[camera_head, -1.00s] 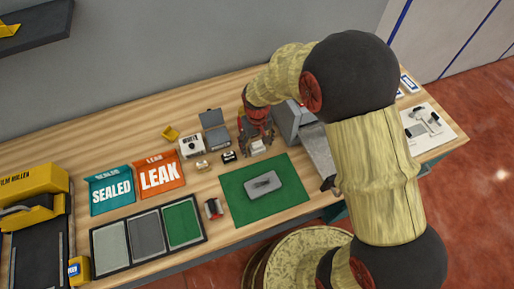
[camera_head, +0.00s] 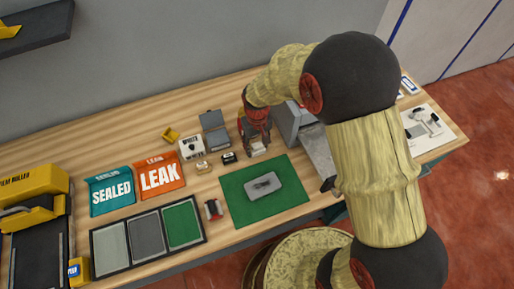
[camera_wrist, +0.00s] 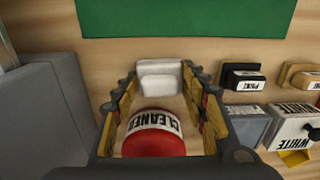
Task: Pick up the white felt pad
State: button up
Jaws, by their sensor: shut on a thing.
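The white felt pad (camera_wrist: 160,77) is a small pale block between my fingertips in the wrist view. In the head view the pad (camera_head: 258,150) shows just under the fingers, by the top edge of the green mat. My gripper (camera_wrist: 160,82) is shut on it, one fingertip at each side. In the head view my gripper (camera_head: 257,142) points down at the bench. Whether the pad still touches the bench cannot be told. A red and white container marked CLEANER (camera_wrist: 155,133) shows between the fingers, nearer the wrist camera.
The green mat (camera_head: 233,206) with a grey part (camera_head: 262,187) lies in front. Small labelled blocks (camera_head: 229,157) and a WHITE box (camera_head: 191,148) stand left of my gripper. A grey cabinet (camera_head: 290,125) stands close on its right.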

aim_at(257, 144)
jog(key=shift+s+f, duration=0.1)
jog(key=shift+f, duration=0.05)
jog(key=shift+r, duration=0.45)
notch_tip(257, 144, up, 3)
jog(key=shift+f+p, duration=0.2)
jog(key=shift+p, duration=0.65)
jog(key=s+a+r+p, duration=0.3)
jog(key=s+r, duration=0.6)
jog(key=s, duration=0.4)
jog(key=shift+s+a+r+p, duration=0.15)
jog(key=shift+s+r+p, duration=0.1)
jog(key=shift+r+p, duration=0.05)
